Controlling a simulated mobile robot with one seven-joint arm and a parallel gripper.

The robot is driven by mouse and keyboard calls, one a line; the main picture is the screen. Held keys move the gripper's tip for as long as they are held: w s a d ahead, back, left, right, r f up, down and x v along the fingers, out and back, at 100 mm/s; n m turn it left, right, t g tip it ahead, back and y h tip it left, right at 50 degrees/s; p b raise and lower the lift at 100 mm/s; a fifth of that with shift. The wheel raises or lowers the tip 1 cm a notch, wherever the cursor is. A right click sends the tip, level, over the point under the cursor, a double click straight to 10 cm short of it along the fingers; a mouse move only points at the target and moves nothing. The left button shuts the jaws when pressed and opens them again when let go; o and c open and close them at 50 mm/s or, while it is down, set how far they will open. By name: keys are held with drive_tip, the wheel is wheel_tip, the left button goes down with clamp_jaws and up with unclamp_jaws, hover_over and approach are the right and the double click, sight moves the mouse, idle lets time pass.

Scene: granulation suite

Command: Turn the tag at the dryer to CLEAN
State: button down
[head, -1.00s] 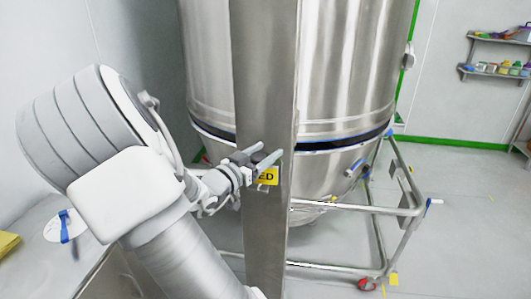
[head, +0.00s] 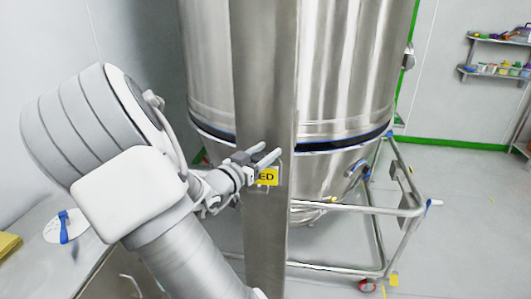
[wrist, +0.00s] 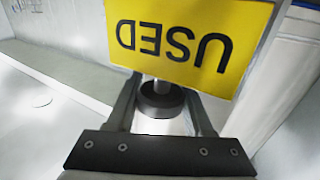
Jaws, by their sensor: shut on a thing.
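The yellow tag (head: 267,176) is on the front of the steel post before the dryer (head: 335,80); its letters "ED" show beside my gripper. In the wrist view the tag (wrist: 190,42) fills the top, with the word USED upside down in that picture. My gripper (head: 262,155) is at the tag, its fingertips against or close to the post. In the wrist view my gripper (wrist: 160,88) has its two fingers on either side of a dark round knob (wrist: 162,100) below the tag.
The steel post (head: 265,230) stands close in front of the dryer. A tubular wheeled frame (head: 405,212) surrounds the dryer's base. A grey bench (head: 35,270) is at the left. Wall shelves (head: 490,75) are far right, with open floor before them.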

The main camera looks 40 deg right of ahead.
sight(254, 154)
drive_tip(key=shift+t, duration=0.3)
drive_tip(key=shift+w+a+f+n+t+y+b, duration=0.1)
drive_tip(key=shift+w+a+n+t+y+b, duration=0.3)
drive_tip(key=shift+n+t+y+b, duration=2.1)
drive_tip(key=shift+w+a+r+n+t+y+b, duration=0.1)
drive_tip(key=shift+w+a+n+t+y+b, duration=0.3)
drive_tip(key=shift+n+t+y+b, duration=2.05)
drive_tip(key=shift+w+a+f+n+t+y+b, duration=0.1)
drive_tip(key=shift+w+a+n+t+y+b, duration=0.3)
drive_tip(key=shift+n+t+y+b, duration=2.1)
drive_tip(key=shift+s+a+n+g+y+b, duration=0.15)
drive_tip(key=shift+n+g+y+b, duration=0.2)
drive_tip(key=shift+y, duration=0.55)
drive_tip(key=shift+w+a+n+g+y+b, duration=0.1)
drive_tip(key=shift+a+n+g+y+b, duration=0.2)
drive_tip(key=shift+y, duration=0.55)
drive_tip(key=shift+s+a+n+g+y+b, duration=0.1)
drive_tip(key=shift+n+g+y+b, duration=0.3)
drive_tip(key=shift+y, duration=0.5)
drive_tip(key=c, duration=0.6)
unclamp_jaws()
